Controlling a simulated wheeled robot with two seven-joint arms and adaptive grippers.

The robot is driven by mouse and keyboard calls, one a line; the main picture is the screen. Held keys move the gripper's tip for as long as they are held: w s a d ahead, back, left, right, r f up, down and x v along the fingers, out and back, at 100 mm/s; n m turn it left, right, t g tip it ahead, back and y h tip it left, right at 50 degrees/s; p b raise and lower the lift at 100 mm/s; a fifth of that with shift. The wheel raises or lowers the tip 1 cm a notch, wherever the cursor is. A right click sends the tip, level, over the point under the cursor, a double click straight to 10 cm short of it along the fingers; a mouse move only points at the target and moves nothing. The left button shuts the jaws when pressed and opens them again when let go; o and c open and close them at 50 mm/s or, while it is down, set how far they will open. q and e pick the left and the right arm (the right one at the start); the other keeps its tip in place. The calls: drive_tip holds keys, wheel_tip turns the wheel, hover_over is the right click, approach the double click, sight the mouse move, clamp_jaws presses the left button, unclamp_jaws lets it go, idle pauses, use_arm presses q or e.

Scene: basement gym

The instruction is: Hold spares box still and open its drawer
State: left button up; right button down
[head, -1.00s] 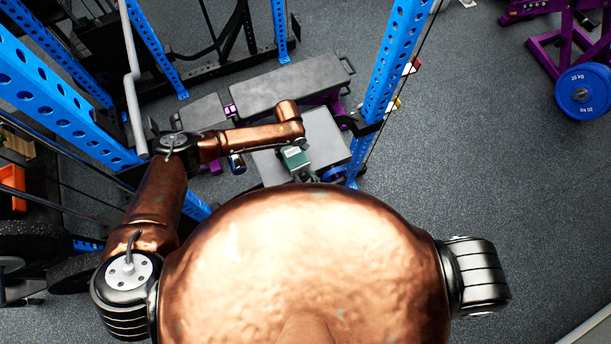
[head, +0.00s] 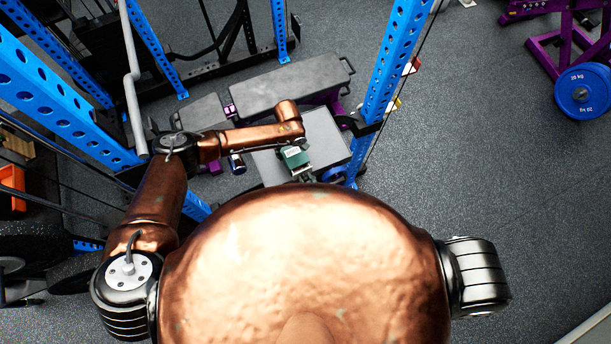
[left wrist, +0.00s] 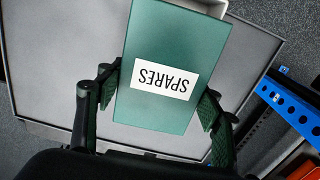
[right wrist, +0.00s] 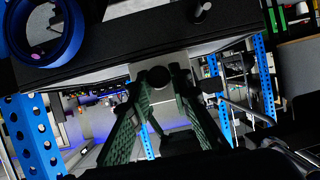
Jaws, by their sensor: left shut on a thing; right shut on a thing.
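The green spares box (head: 294,157) sits on a grey platform (head: 327,137). In the left wrist view the box (left wrist: 170,40) shows its white SPARES label upside down. My left gripper (left wrist: 160,90) is shut on the box, one finger on each side. A pale part (left wrist: 213,6), perhaps the drawer, shows past the box's far end. In the right wrist view my right gripper (right wrist: 160,82) is shut on a dark round knob (right wrist: 158,77) in front of a pale panel. In the head view my body hides most of my right arm.
A blue rack upright (head: 393,70) stands right of the platform. A dark padded bench (head: 290,85) lies behind it. A blue weight plate (head: 583,91) is far right.

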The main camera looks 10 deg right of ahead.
use_arm(q)
drive_tip(key=shift+a, duration=0.1)
use_arm(e)
drive_tip(key=s, duration=0.1)
drive_tip(key=s+d, duration=0.1)
drive_tip(key=s, duration=0.2)
drive_tip(key=shift+s+d, duration=0.25)
drive_tip(key=shift+d, duration=0.15)
drive_tip(key=c, duration=1.7)
unclamp_jaws()
drive_tip(key=shift+c, duration=0.2)
drive_tip(key=shift+s, duration=0.1)
drive_tip(key=v, duration=1.2)
